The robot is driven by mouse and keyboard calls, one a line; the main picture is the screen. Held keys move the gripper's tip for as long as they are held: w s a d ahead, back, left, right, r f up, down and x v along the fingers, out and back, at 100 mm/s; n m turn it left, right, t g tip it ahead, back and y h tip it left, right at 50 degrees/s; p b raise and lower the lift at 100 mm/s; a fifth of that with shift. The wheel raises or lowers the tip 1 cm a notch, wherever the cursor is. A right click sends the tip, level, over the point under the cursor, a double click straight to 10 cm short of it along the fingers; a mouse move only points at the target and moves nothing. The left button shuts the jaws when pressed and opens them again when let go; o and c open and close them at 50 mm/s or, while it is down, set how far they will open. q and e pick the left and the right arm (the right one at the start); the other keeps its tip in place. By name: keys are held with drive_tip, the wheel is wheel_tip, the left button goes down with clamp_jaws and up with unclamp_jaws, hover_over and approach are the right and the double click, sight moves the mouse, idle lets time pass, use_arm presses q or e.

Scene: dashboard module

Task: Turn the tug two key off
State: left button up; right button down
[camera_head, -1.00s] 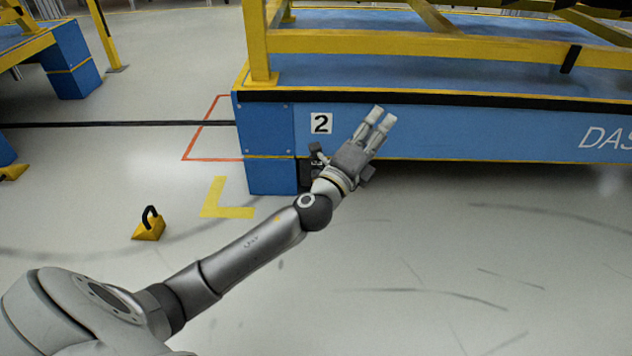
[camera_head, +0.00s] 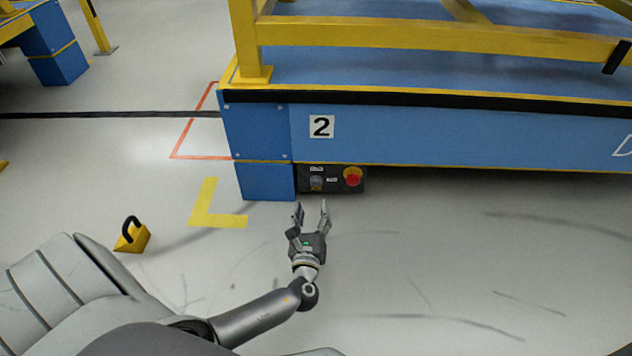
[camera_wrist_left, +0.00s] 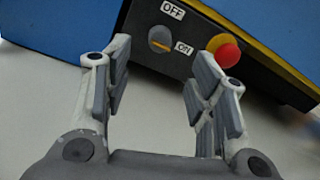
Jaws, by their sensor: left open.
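The tug marked 2 (camera_head: 450,138) is a blue platform with yellow rails. A black control box (camera_head: 338,187) hangs under its front edge, beside the blue corner leg. On the box is a grey round key switch (camera_head: 316,183) with a red stop button to its right. In the left wrist view the switch (camera_wrist_left: 159,39) sits below an OFF label and left of an ON label; a thin orange mark on it slants towards ON. My left gripper (camera_head: 311,208) is open and empty, just in front of and below the box, its fingers pointing at the switch.
The red button (camera_head: 352,177) on a yellow base is close to the switch, and shows large in the wrist view (camera_wrist_left: 227,52). The blue leg (camera_head: 266,181) stands just left of the box. A yellow block with a black handle (camera_head: 132,236) sits on the floor. Floor in front is clear.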

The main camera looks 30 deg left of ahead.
sight(315, 185)
use_arm(q)
drive_tip(key=b+x, duration=0.4)
drive_tip(key=x, duration=0.5)
drive_tip(key=shift+w+a+b, duration=0.1)
drive_tip(key=shift+w+b, duration=0.15)
drive_tip(key=shift+b, duration=0.05)
drive_tip(key=c, duration=1)
